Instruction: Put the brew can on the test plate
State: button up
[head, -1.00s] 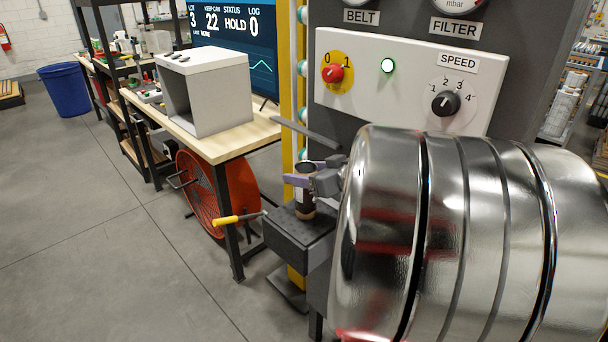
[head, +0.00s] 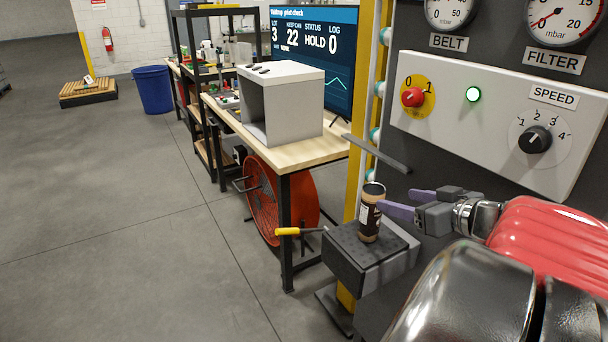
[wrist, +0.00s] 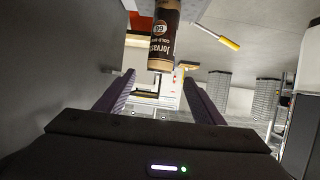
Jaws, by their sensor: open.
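The brew can (head: 370,215), dark brown and black with a light lower band, stands upright on a dark grey block (head: 350,248) beside the machine. I cannot tell whether this block is the test plate. My gripper (head: 395,202) is open, its purple fingers to the right of the can. One fingertip overlaps the can's edge in the head view; contact is unclear. In the wrist view the can (wrist: 164,35) appears upside down, just beyond my open fingertips (wrist: 158,78), with nothing between them.
A yellow-handled lever (head: 288,231) sticks out left of the block. A workbench (head: 300,158) carries a grey open box (head: 280,105). An orange reel (head: 262,205) is under it. The machine panel (head: 490,110) rises behind my gripper.

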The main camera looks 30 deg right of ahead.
jog(key=shift+s+r, duration=0.25)
jog(key=shift+s, duration=0.35)
dwell(0.3)
jog(key=shift+w, duration=0.1)
jog(key=w+a+r+t+h, duration=0.1)
jog(key=w+a+r, duration=0.1)
jog(key=w+a, duration=0.4)
jog(key=w+a+r+t+h, duration=0.1)
jog(key=w+a+r, duration=0.15)
jog(key=w, duration=0.55)
jog(key=s+a+f+g+y, duration=0.1)
jog(key=s+a+f+g, duration=0.4)
jog(key=s+a, duration=0.4)
jog(key=s+a+f+g+y, duration=0.1)
jog(key=s+a+f+g, duration=0.3)
jog(key=s+a+f, duration=0.4)
jog(key=s+a, duration=0.2)
jog(key=a, duration=0.4)
jog(key=shift+s+a+n+g+y, duration=0.15)
jog(key=shift+a+n+g+y, duration=0.15)
jog(key=shift+g+y, duration=0.1)
